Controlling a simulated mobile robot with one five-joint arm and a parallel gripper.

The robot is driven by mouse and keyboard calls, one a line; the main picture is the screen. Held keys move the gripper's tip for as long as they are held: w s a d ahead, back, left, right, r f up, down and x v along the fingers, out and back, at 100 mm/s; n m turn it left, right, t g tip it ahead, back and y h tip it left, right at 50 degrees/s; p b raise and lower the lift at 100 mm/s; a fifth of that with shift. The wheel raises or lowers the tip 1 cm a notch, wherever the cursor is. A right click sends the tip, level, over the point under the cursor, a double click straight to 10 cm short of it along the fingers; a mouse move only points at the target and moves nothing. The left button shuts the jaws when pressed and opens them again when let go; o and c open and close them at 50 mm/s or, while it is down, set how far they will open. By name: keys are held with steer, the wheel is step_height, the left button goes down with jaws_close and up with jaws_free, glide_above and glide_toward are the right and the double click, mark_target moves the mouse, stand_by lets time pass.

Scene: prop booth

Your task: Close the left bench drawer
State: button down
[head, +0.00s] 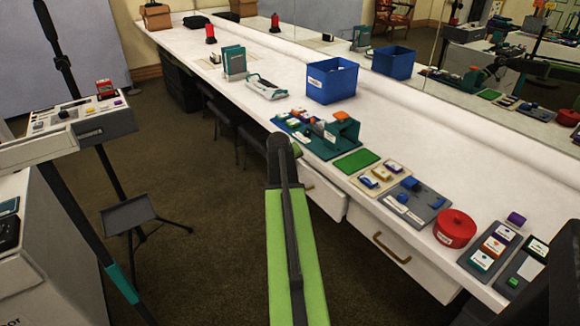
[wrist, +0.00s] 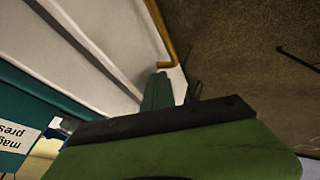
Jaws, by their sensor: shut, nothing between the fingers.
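The left bench drawer (head: 325,198) is a white front under the bench's front edge. It appears to stand out somewhat from the bench, but my arm hides its left part. Its brass handle shows only as a small bit beside my arm; a brass handle (wrist: 165,45) also shows in the wrist view, on a white front. My gripper (head: 280,146) is at the far end of my green arm, in front of the bench edge near this drawer. In the wrist view my gripper (wrist: 172,90) is shut and empty, its tips close to the handle; contact cannot be told.
A second drawer (head: 405,255) with a brass handle sits to the right, looking flush. The white bench top (head: 290,85) holds a teal press (head: 335,135), a blue bin (head: 332,80) and a red round tin (head: 454,228). A tripod stand (head: 128,215) stands left. Brown floor between is clear.

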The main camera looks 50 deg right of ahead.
steer(key=shift+a, duration=0.15)
steer(key=shift+w+a, duration=0.15)
steer(key=shift+a, duration=0.05)
steer(key=s+a+r+p, duration=0.1)
steer(key=a+r+p, duration=0.7)
steer(key=a, duration=0.1)
